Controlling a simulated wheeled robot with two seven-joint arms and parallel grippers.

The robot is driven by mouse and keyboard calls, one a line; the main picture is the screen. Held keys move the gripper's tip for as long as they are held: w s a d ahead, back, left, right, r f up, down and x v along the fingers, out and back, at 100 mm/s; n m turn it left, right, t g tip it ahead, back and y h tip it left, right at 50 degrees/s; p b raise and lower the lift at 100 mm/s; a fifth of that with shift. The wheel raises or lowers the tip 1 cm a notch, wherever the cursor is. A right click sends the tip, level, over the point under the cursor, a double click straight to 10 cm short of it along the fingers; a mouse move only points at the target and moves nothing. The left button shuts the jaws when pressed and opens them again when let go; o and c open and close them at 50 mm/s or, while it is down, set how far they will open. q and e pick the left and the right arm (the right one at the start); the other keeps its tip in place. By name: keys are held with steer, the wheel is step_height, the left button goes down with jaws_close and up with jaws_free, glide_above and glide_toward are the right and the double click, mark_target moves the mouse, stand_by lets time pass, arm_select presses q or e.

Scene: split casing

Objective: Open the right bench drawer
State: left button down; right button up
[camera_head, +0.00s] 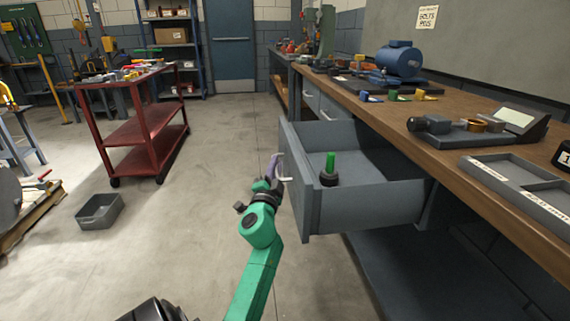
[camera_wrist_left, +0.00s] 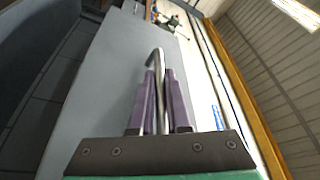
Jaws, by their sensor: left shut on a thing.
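The grey bench drawer (camera_head: 367,208) stands pulled well out from under the wooden bench top in the head view. Its front panel faces my left arm and carries a pale bar handle (camera_head: 283,169). My left gripper (camera_head: 274,167) is shut on this handle. In the left wrist view the purple fingers (camera_wrist_left: 160,100) close on both sides of the metal handle (camera_wrist_left: 154,62), in front of the grey drawer front (camera_wrist_left: 115,75). A green-handled tool with a dark round base (camera_head: 329,170) stands upright inside the drawer. My right gripper is not in view.
The bench top (camera_head: 470,125) holds a blue motor (camera_head: 400,60), a grey fixture (camera_head: 470,128) and a divided tray (camera_head: 525,185). A red cart (camera_head: 140,125) and a grey bin (camera_head: 100,211) stand to the left. The floor between is clear.

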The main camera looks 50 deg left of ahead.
arm_select(q)
steer(key=shift+s+a+f, duration=0.1)
steer(key=shift+s+f, duration=0.1)
steer(key=shift+s, duration=0.05)
steer(key=c, duration=0.9)
jaws_free()
steer(key=shift+r, duration=0.1)
